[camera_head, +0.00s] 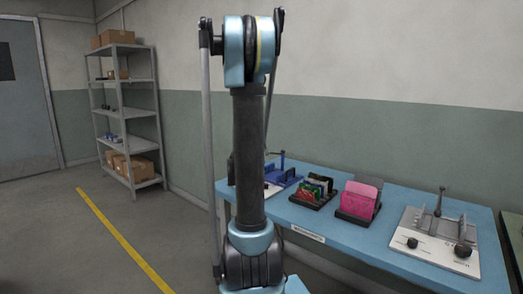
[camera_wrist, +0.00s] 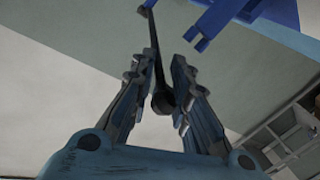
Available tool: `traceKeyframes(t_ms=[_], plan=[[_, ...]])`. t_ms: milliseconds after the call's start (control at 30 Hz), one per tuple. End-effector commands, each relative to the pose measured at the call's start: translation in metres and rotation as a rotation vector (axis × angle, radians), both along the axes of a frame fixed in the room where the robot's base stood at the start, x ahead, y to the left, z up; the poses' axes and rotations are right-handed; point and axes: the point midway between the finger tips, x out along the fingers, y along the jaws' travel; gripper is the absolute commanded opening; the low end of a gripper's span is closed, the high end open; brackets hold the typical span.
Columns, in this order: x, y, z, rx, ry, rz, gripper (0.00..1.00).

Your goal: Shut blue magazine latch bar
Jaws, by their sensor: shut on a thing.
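In the wrist view, my gripper (camera_wrist: 167,75) has its two fingers on either side of a thin dark bar with a round knob (camera_wrist: 163,102), which I take to be the latch bar. The fingers are shut on it near the knob end. The bar runs up to the top edge of the picture. Blue magazine parts (camera_wrist: 235,22) show at the upper right, apart from the fingers. In the head view, the blue magazine (camera_head: 287,178) sits at the left part of the blue table, partly behind my arm.
On the blue table (camera_head: 385,248) stand a rack of coloured cards (camera_head: 313,190), a pink block in a black holder (camera_head: 359,200) and a white plate with a lever and black knobs (camera_head: 437,236). A shelf with boxes (camera_head: 128,112) stands at the back left.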

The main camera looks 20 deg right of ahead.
Motion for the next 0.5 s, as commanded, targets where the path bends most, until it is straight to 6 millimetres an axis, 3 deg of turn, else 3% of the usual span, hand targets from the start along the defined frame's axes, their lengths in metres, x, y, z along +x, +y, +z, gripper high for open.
traceKeyframes(t_ms=[500], plan=[[0.0035, 0.0051, -0.0091, 0.005, -0.004, 0.012, 0.00]])
